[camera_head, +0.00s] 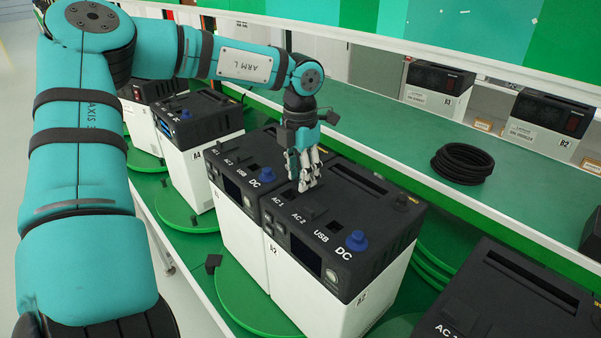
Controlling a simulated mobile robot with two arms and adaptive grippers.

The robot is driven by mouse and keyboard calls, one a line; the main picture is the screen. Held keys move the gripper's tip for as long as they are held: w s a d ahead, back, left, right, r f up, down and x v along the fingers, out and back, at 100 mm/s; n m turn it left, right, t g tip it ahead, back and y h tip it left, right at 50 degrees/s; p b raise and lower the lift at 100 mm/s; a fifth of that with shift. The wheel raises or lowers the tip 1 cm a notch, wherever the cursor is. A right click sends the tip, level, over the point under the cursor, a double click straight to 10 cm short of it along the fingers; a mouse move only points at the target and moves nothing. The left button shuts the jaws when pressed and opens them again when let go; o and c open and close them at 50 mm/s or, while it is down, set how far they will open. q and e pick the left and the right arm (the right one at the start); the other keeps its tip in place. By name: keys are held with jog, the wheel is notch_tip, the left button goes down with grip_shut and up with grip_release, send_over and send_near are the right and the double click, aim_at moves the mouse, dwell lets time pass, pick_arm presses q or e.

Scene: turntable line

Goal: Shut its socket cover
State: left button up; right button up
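The power unit marked A2 (340,245) stands in the middle, white below with a black top. Its top carries the labels AC 1, AC 2, USB and DC and a blue cap (357,240) by DC. My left gripper (308,186) points down at the back of this top, near the AC 1 and AC 2 labels. Its fingers look close together, with nothing visible between them. The fingers partly hide the socket area, so I cannot tell how the cover there stands or whether the fingertips touch it. My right gripper is not in view.
A similar unit (238,212) stands close beside on the left, and another (510,300) at the lower right. They stand along green turntables (245,300). Behind, a green shelf holds a coiled black cable (462,163) and smaller units (437,90).

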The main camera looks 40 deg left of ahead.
aim_at(281, 197)
pick_arm(q)
grip_shut()
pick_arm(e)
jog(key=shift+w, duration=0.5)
pick_arm(q)
jog(key=shift+s+f+b, duration=0.1)
jog(key=shift+s+b, duration=0.05)
jog(key=shift+b, duration=0.25)
jog(key=s+b, duration=0.1)
jog(key=s, duration=0.1)
jog(key=s+b, duration=0.1)
jog(key=s, duration=0.1)
jog(key=shift+s+a+b, duration=0.2)
jog(key=shift+s+b, duration=0.1)
jog(key=shift+b, duration=0.05)
jog(key=shift+s, duration=0.3)
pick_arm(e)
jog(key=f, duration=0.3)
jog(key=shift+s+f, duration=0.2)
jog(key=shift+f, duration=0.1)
